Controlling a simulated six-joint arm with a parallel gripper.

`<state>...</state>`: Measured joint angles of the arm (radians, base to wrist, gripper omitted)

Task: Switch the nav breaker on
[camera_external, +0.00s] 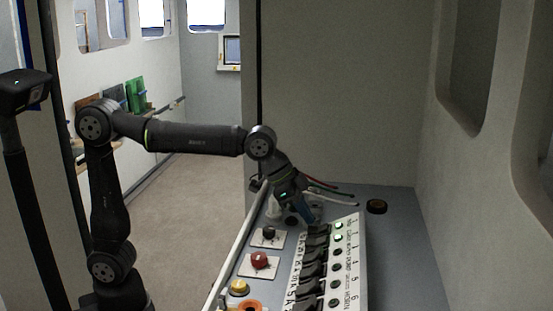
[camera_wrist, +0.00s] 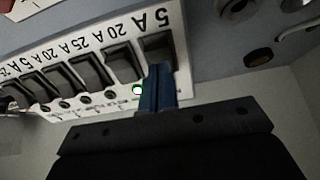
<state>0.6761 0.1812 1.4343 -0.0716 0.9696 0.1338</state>
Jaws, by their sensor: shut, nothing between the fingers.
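A white breaker panel (camera_external: 351,262) carries a row of black rocker switches, with indicator lamps beside them. Its small name labels are too small to read, so I cannot tell which rocker is nav. My gripper (camera_external: 309,216) is shut and empty at the far end of the row. In the wrist view its blue fingertips (camera_wrist: 158,72) are at the lower edge of the end rocker (camera_wrist: 158,46), marked 5 A; contact is unclear. Two lamps at the far end, the first (camera_external: 339,225) and second (camera_external: 338,238), glow green. One lit lamp (camera_wrist: 136,90) shows beside the fingers.
A red knob (camera_external: 260,260), a black knob (camera_external: 269,232) and a yellow button (camera_external: 239,287) stand left of the panel. A dark round fitting (camera_external: 376,206) is at the right. Cables (camera_external: 325,188) run behind the gripper. The console's right side is clear.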

